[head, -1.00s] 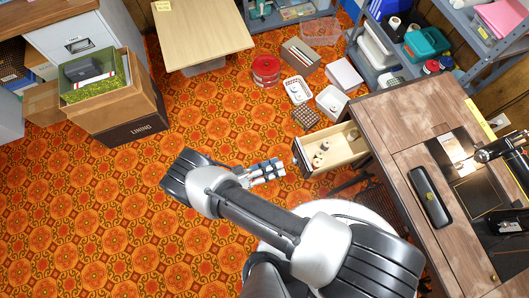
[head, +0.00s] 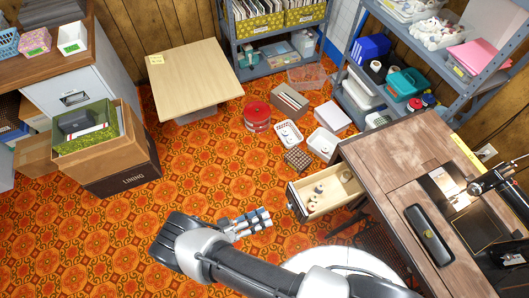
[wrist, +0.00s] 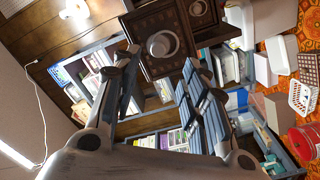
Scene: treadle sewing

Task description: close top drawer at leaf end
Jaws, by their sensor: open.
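The top drawer (head: 338,203) at the leaf end of the wooden sewing table stands pulled out. It has a pale inside with several spools in it. In the wrist view a dark carved drawer front (wrist: 150,22) with a round knob (wrist: 161,43) faces my gripper. My gripper (head: 262,220) is just left of the drawer's front in the head view, above the floor. In the wrist view its two fingers (wrist: 165,97) are spread apart with nothing between them. I see no clear contact with the drawer front.
The sewing table (head: 385,160) stands at the right, with a round white thing (head: 345,262) below it, partly behind my arm. A brown basket (head: 298,158), white bins (head: 322,143) and a red tin (head: 257,117) sit beyond the drawer.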

